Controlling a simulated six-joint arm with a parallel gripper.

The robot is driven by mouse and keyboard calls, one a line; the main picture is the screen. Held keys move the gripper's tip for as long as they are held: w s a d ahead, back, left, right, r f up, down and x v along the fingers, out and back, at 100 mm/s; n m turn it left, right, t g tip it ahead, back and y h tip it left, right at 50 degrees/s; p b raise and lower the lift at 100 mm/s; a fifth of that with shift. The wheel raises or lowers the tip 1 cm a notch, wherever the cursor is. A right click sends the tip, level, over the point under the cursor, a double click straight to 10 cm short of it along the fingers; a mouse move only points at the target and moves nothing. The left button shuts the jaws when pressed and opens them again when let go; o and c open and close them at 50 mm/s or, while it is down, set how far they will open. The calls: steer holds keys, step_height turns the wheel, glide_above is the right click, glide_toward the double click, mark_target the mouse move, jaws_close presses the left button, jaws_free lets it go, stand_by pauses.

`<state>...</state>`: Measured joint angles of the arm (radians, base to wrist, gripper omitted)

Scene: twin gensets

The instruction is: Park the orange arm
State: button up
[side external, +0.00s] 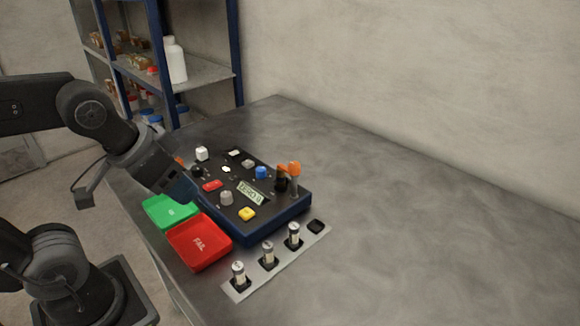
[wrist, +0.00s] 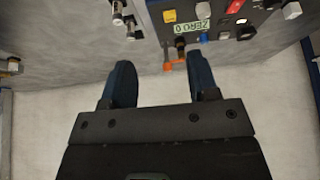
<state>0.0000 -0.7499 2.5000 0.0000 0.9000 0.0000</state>
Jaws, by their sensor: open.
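An orange arm (side external: 294,168) stands up at the right end of a dark blue control box (side external: 273,230), next to a black post. In the wrist view an orange piece (wrist: 175,65) shows at the box's edge, beyond and between my fingertips. My gripper (side external: 182,190) is over the left end of the box. Its blue fingers (wrist: 162,75) are apart with nothing between them.
A green tray (side external: 152,212) and a red tray marked FAIL (side external: 183,258) lie before the box. A pale strip (side external: 285,268) holds several small cylinders. The box carries a display (side external: 250,190), a yellow button (side external: 247,214) and knobs. The table's right side is clear.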

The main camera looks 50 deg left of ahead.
steer(key=shift+c, duration=0.2)
step_height(320, 180, up, 5)
steer(key=n+g+y, duration=0.2)
steer(key=n+y, duration=0.1)
steer(key=n, duration=0.6)
glide_above(294, 164)
steer(key=s+d, duration=0.4)
steer(key=x, duration=1.3)
steer(key=shift+s+a+f, duration=0.15)
steer(key=shift+a+f, duration=0.05)
steer(key=shift+f, duration=0.2)
steer(key=c, duration=0.9)
